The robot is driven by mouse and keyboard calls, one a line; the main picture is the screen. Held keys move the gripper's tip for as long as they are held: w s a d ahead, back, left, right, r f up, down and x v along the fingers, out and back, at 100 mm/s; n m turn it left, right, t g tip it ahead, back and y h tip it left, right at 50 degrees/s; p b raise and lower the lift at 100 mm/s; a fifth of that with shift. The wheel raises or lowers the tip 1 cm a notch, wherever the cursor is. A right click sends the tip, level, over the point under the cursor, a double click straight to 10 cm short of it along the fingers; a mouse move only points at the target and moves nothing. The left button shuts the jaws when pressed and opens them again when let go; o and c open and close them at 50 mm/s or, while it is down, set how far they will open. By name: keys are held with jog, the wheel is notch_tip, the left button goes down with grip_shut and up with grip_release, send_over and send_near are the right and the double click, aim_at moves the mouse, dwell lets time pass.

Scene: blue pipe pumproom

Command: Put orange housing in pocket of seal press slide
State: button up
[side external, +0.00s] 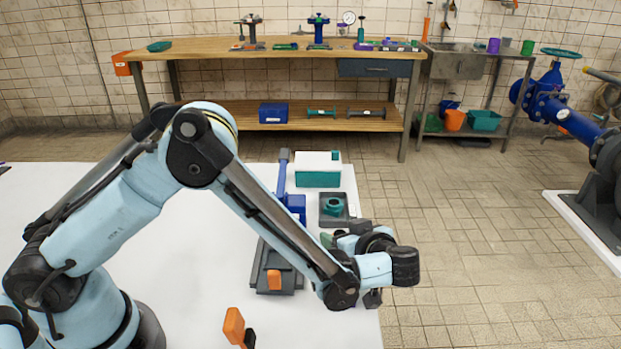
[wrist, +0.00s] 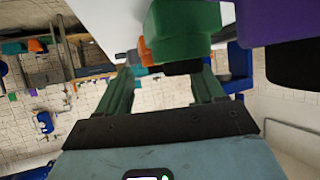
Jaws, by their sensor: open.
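Two orange pieces show in the side view. One orange block (side external: 274,280) is at the near end of the dark grey slide of the press (side external: 262,262). Another orange piece (side external: 234,325) stands at the front of the white table beside a black part. I cannot tell for sure which is the housing. The press has a blue frame and lever (side external: 282,180); my forearm covers part of it, and the pocket is not clearly seen. My gripper (wrist: 166,70) has its green fingers apart with nothing clearly held. In the side view it is right of the slide, largely hidden by my wrist.
A white and teal box (side external: 318,170) and a dark tray with a teal ring (side external: 333,208) stand behind my wrist. A green block (wrist: 183,32) and a purple thing (wrist: 272,22) show beyond my fingers.

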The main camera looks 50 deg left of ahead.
grip_shut()
jog(key=shift+r, duration=0.1)
